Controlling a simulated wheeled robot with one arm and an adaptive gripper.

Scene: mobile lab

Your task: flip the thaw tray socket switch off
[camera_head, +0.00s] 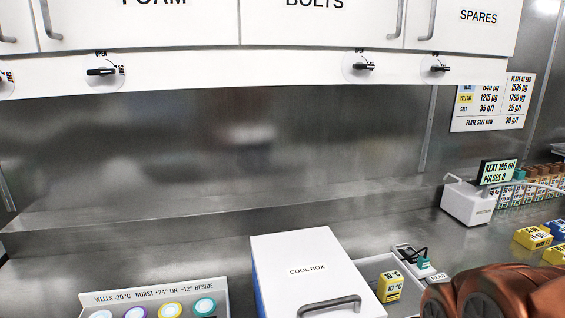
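A shallow grey tray (368,264) lies on the steel bench just right of the cool box. A small fitting (405,250) with a dark cable and a teal part (424,263) sits at its right side. I cannot tell whether this is the thaw tray socket, and no switch position can be read. A yellow block (391,287) marked 10 °C stands in the tray. An orange-brown part of my arm fills the lower right corner and covers the bench there. My gripper is not in view.
A white cool box (306,262) with a grey handle stands front centre. A panel (155,302) with several coloured round wells is at front left. A white device (468,203) with a display (497,172), and several yellow blocks, stand at right. The bench behind is clear; cabinets with knobs hang above.

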